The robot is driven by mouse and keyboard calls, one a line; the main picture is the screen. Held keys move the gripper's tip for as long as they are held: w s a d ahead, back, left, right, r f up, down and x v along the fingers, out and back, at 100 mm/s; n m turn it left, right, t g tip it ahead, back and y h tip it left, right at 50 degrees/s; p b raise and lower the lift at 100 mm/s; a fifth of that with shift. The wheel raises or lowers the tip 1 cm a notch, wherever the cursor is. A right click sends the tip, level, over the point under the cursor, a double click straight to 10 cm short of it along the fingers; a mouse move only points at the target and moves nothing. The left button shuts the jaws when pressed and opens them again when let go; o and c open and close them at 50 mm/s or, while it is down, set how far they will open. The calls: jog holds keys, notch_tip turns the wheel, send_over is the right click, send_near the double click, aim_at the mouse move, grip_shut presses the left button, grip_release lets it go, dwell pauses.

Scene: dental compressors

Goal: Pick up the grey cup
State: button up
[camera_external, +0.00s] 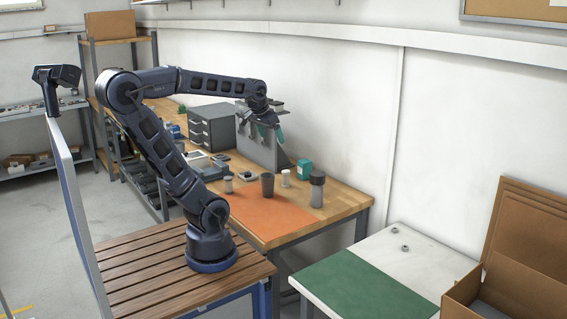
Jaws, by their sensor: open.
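A dark grey cup (267,186) stands upright on the orange mat (262,222) on the wooden workbench. My gripper (268,120) hangs at the end of my raised arm, above and behind the cup in the picture, in front of a grey upright panel (262,148). It is open and well apart from the cup. Its fingers are small and hard to tell from the tools behind them.
Right of the cup stand a small white container (286,179), a grey jar with a dark lid (317,192) and a green container (304,169). A small pale container (228,184) stands left. A grey drawer unit (212,127) is farther back. The mat's front is clear.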

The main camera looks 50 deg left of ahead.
jog(key=w+a+r+n+y, duration=0.2)
jog(key=w+a+r+n, duration=0.1)
jog(key=w+a, duration=1.4)
jog(key=w+a+f+n+y, duration=0.1)
jog(key=a+f+n, duration=0.1)
jog(key=a, duration=1.2)
jog(key=w+a+f+n, duration=0.1)
jog(key=a+f, duration=0.1)
jog(key=a, duration=1.2)
jog(key=s+a+f+n+g+y, duration=0.15)
jog(key=s+a+f, duration=0.3)
jog(key=a, duration=0.85)
jog(key=s+a+f+n, duration=0.25)
jog(key=a+f, duration=0.25)
jog(key=a, duration=0.7)
jog(key=s+a+f+n+y, duration=0.1)
jog(key=s+a+f, duration=0.5)
jog(key=s+a, duration=0.3)
jog(key=s+a+f+n, duration=0.1)
jog(key=s+a+f, duration=0.6)
jog(key=a, duration=0.4)
jog(key=shift+g, duration=0.45)
jog(key=shift+x, duration=4.6)
jog(key=shift+s, duration=0.15)
jog(key=c, duration=1.1)
